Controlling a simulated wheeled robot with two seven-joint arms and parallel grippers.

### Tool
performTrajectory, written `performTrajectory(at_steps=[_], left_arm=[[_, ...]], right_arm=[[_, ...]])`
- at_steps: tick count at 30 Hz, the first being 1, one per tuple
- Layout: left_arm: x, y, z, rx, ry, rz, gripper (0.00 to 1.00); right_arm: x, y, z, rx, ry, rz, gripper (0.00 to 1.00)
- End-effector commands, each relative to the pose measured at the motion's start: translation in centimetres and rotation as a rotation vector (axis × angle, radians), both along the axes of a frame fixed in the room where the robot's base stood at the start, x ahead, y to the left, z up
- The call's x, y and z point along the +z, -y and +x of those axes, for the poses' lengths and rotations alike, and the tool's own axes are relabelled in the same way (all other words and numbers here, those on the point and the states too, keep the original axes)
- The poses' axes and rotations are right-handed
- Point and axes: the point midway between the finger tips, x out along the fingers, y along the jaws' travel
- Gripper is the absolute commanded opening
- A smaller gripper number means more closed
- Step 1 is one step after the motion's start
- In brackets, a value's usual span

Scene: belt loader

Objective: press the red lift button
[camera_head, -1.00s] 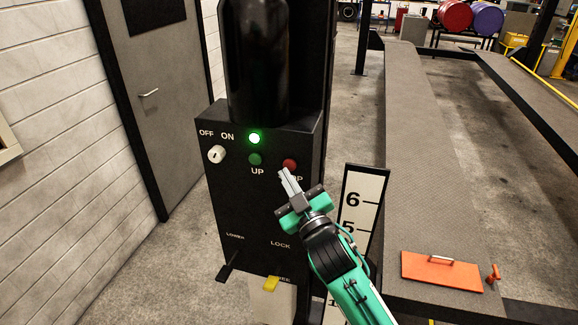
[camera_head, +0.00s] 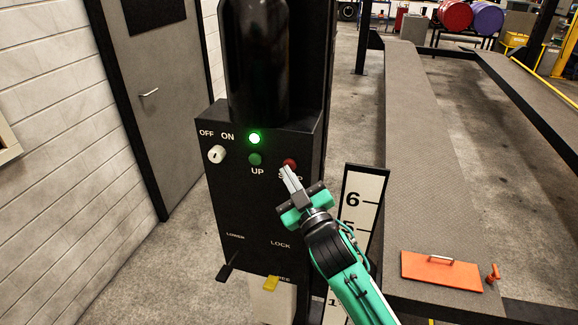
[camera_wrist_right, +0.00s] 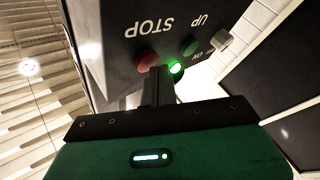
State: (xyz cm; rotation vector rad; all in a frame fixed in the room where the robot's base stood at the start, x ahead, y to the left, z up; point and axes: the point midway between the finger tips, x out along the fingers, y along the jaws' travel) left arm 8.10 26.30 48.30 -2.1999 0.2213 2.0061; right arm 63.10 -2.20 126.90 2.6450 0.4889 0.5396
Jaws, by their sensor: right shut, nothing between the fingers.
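The red button (camera_head: 290,163) is on the front of a black control box (camera_head: 255,205), above a STOP label that my gripper partly covers in the head view. My right gripper (camera_head: 286,170) is shut and empty, its fingertips just below the red button. In the right wrist view the red button (camera_wrist_right: 146,60) sits right by the tips of the shut fingers (camera_wrist_right: 158,72). I cannot tell whether they touch. My left gripper is not in view.
Left of the red button are a green UP button (camera_head: 255,160), a lit green lamp (camera_head: 254,138) and an OFF/ON switch (camera_head: 216,154). LOWER (camera_head: 227,268) and yellow levers (camera_head: 270,284) sit below. A lift ramp (camera_head: 420,150) stands on the right.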

Motion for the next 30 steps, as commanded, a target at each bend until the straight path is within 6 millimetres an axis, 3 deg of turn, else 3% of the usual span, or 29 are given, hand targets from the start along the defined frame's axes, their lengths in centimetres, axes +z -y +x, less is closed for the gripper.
performTrajectory(at_steps=[30], left_arm=[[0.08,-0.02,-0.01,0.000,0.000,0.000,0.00]], right_arm=[[0.05,0.25,0.73,0.000,0.001,0.001,0.00]])
